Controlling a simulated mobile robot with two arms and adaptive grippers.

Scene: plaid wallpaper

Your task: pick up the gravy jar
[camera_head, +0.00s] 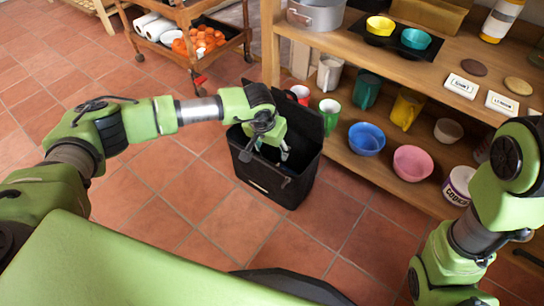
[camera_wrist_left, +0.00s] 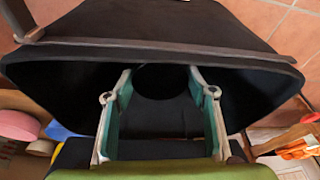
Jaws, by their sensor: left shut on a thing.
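My left gripper (camera_head: 284,152) reaches down into an open black bin (camera_head: 272,188) on the floor. In the left wrist view, the two fingers of my left gripper (camera_wrist_left: 160,82) are shut on a dark thing with a round end (camera_wrist_left: 160,82), which looks like the gravy jar. It is inside the mouth of the bin (camera_wrist_left: 60,85), dark against dark. No label can be read, and I cannot tell whether it touches the bin floor. In the head view the gripper and the bin walls hide it. My right arm is at the right edge, with its gripper out of view.
The bin's lid (camera_head: 308,114) stands raised beside the gripper. A wooden shelf (camera_head: 430,70) with cups, bowls and pitchers stands close behind the bin. A wooden cart (camera_head: 190,50) with orange items is at the back left. The tiled floor left of the bin is clear.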

